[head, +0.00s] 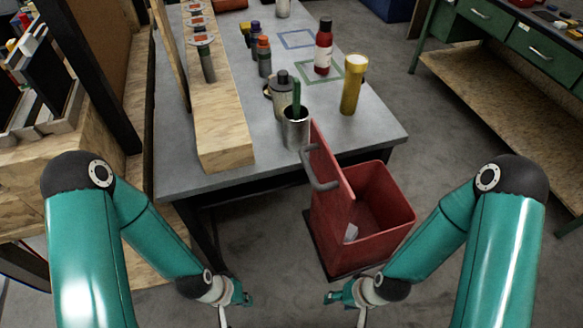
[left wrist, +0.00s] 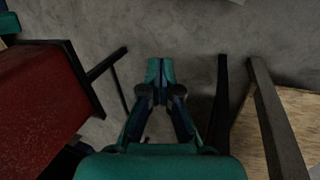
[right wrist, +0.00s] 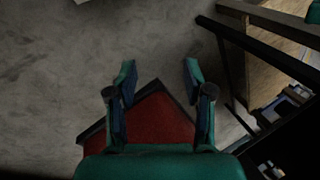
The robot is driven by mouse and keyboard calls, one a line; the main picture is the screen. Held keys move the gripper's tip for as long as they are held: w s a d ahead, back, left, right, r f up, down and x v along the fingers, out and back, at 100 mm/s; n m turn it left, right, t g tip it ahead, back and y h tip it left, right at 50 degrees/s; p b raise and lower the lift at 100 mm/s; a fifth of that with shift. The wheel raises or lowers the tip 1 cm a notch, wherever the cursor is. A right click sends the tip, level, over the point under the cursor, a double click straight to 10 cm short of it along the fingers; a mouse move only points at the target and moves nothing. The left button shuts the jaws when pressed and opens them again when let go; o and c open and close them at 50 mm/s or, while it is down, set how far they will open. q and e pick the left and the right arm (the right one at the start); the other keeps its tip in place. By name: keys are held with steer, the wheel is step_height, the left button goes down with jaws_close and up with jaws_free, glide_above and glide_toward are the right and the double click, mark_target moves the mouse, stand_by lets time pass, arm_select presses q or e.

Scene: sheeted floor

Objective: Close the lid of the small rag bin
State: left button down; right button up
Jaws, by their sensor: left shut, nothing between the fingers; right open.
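The small rag bin (head: 372,228) is a red open box standing in front of the grey table's right front corner. Its red lid (head: 329,172) stands up open along the bin's left side, with a dark grey handle (head: 318,170) on its outer face. A pale scrap lies inside the bin. My left gripper (head: 244,298) is shut and empty, to the left of the bin and low in the view; its fingers meet in the left wrist view (left wrist: 160,72). My right gripper (head: 331,297) is open and empty near the bin's front; the right wrist view shows its fingers apart (right wrist: 158,75).
The grey table (head: 370,135) holds a wooden block rack (head: 222,130), a metal cup (head: 296,130), a yellow cylinder (head: 352,85) and a red bottle (head: 323,48). A green workbench (head: 510,40) stands at the right. Bare floor (head: 440,150) lies between the bin and the workbench.

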steer(key=shift+o, duration=1.2)
steer(key=shift+f, duration=0.25)
steer(key=shift+o, duration=0.7)
step_height(320, 180, down, 3)
steer(key=b, duration=0.3)
arm_select(q)
steer(key=w+a+r+n+h+b, duration=0.3)
steer(key=w+r, duration=0.5)
steer(key=r, duration=0.3)
steer(key=w+d+r+m+t+h+b, duration=0.15)
steer(key=r+h, duration=0.25)
steer(key=r, duration=0.9)
steer(key=w+d+r+t+h+b, duration=0.1)
steer(key=w+r+t+h+b, duration=0.2)
steer(key=r, duration=1)
steer(key=h+p, duration=0.1)
steer(key=p, duration=0.1)
glide_toward(317, 188)
steer(key=w+d+f, duration=0.2)
steer(key=w+d, duration=0.2)
steer(key=w, duration=0.3)
steer(key=shift+d, duration=0.35)
arm_select(e)
step_height(317, 188, down, 5)
arm_select(q)
steer(key=shift+w, duration=0.1)
arm_select(e)
steer(key=shift+r, duration=0.1)
